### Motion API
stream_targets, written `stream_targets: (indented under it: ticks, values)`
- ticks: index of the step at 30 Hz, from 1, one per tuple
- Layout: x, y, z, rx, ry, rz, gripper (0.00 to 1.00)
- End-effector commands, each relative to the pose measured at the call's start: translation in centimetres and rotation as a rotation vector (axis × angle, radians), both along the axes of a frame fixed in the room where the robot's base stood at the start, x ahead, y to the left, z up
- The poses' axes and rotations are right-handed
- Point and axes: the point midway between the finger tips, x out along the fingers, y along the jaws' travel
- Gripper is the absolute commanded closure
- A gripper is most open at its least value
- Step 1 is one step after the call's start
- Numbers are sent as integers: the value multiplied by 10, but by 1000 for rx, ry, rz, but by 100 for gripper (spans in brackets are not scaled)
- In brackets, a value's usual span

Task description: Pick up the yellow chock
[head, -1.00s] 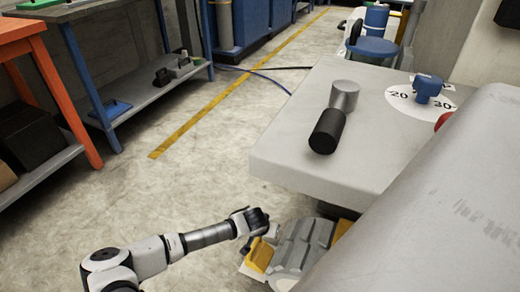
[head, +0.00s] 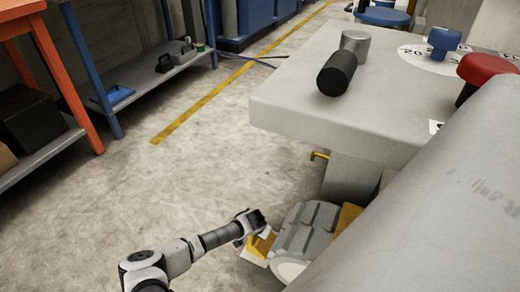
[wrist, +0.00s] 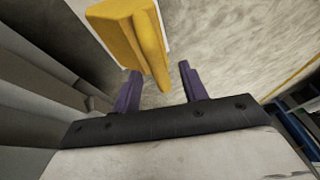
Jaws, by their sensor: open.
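A yellow chock (head: 261,244) lies low beside the left side of a grey ridged wheel (head: 303,232), on a white patch. In the wrist view the yellow chock (wrist: 128,38) stands just beyond the fingertips, nearer the left finger, whose tip it meets in the picture. Contact cannot be told. My gripper (head: 260,226) is at the chock's upper edge in the head view and partly covers it. In the wrist view my gripper (wrist: 160,69) is open, with its two purple fingers apart and nothing held between them. A second yellow block (head: 348,217) shows at the wheel's right side.
A grey machine table (head: 290,110) with a black-handled knob (head: 338,75) overhangs behind the wheel. A large grey cylinder (head: 430,190) fills the right foreground. Open concrete floor (head: 200,180) lies to the left, with a blue-legged shelf (head: 150,85) farther off.

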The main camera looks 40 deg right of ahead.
Motion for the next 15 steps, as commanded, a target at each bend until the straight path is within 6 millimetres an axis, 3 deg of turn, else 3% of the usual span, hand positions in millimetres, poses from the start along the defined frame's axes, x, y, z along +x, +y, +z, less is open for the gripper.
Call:
stream_targets:
  ticks: [1,4,13,15]
  values:
    - [2,-2,-13,0,2,2,57]
    - [5,-6,-21,1,0,0,57]
    - [8,-7,-23,-1,-1,-1,57]
    - [8,-7,-23,-1,-1,-1,66]
